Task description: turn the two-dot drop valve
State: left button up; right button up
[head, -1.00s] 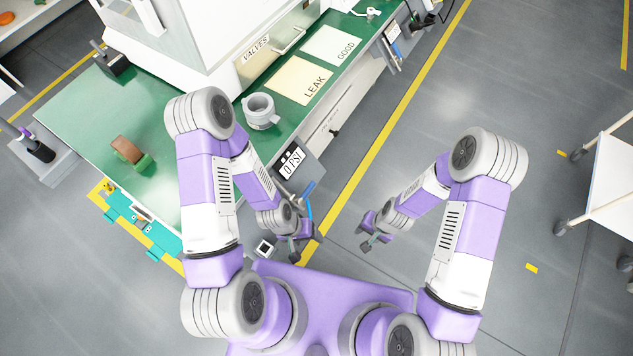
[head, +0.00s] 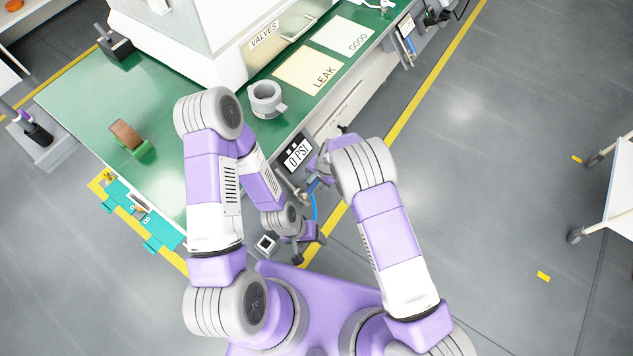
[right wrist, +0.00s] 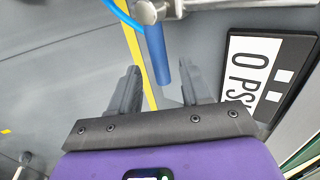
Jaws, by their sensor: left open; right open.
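The drop valve's blue handle (right wrist: 157,55) hangs from a metal fitting (right wrist: 146,12) in the right wrist view. Beside it is a gauge panel (right wrist: 262,75) reading 0 PSI with two square dots; this panel also shows in the head view (head: 297,155). My right gripper (right wrist: 162,88) is open. The handle's free end appears between its two fingers in the picture; I see no clear contact. In the head view my right forearm partly covers the valve. My left gripper (head: 298,254) is open and empty, below the panel near my base.
The green bench (head: 80,95) carries a grey mug-like vessel (head: 265,97), a LEAK sheet (head: 305,72) and a GOOD sheet (head: 342,36). A blue hose (head: 314,208) hangs by the panel. A second gauge station (head: 406,30) stands farther along. Floor at right is clear up to a white cart (head: 612,195).

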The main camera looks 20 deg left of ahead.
jog(key=shift+x, duration=1.05)
jog(key=shift+c, duration=0.3)
grip_shut()
